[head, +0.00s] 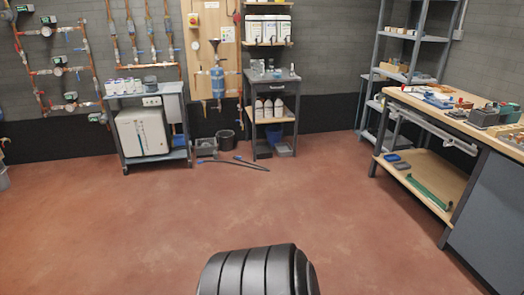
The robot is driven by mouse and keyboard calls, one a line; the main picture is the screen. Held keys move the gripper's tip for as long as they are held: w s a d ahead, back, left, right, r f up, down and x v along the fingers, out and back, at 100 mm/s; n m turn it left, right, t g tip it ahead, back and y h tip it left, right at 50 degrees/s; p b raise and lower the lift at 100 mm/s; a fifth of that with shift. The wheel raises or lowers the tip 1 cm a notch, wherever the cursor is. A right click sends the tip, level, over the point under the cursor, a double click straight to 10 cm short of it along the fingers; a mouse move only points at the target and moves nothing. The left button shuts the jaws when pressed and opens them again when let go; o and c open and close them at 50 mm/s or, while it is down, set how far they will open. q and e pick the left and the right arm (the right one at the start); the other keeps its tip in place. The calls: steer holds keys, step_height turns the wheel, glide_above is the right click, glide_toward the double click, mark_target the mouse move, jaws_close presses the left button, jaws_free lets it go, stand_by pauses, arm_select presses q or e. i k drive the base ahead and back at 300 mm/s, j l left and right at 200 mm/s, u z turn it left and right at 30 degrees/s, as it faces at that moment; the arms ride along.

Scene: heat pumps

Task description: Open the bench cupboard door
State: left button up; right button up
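The workbench (400,98) with a light wooden top stands along the right side. Under its near end is a grey cupboard (495,225), cut off by the right and bottom edges of the picture. A flat grey face of it shows; I cannot make out a handle, or tell whether this face is the door or a side panel. Whether the door is open or shut cannot be told. Neither of my grippers is in view. A black ribbed part of my own body shows at the bottom middle.
A wooden lower shelf (432,180) holds blue trays and a green item. Grey shelving (415,45) stands behind the bench. The red floor (260,205) is clear.

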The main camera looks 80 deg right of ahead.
mark_target(488, 233)
steer(key=z, duration=4.5)
steer(key=i, duration=0.35)
